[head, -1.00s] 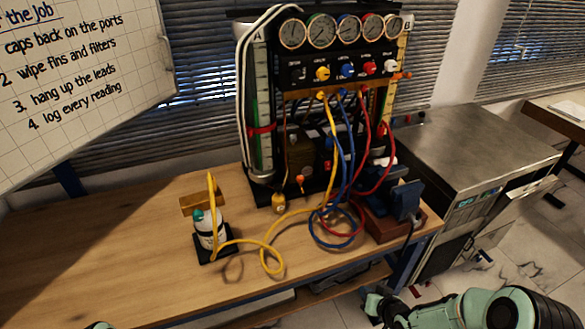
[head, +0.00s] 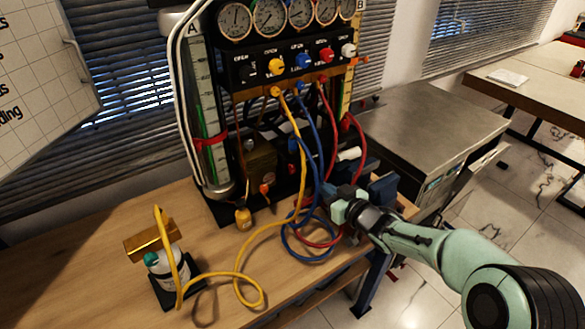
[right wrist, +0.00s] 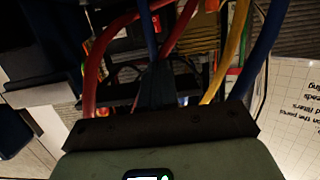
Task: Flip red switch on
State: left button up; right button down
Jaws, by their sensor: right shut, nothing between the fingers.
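The gauge rig (head: 268,88) stands at the back of the wooden bench, with a row of round gauges and coloured knobs, one of them a red knob (head: 326,54). I cannot clearly make out a red switch; the rig's lower part is dark and partly hidden by hoses. My right gripper (head: 334,198) is shut and empty, in front of the rig's lower right, close to the red and blue hoses. In the right wrist view its dark fingers (right wrist: 157,88) point in among the hoses. I cannot tell whether it touches them. My left gripper is out of view.
Yellow (head: 243,272), blue (head: 316,135) and red (head: 333,130) hoses hang from the rig and loop on the bench. A white bottle (head: 168,270) stands at the front left. A grey metal cabinet (head: 430,118) is at the right.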

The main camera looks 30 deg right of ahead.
aim_at(292, 168)
jog(key=x, duration=1.4)
jog(key=shift+a+f, duration=0.1)
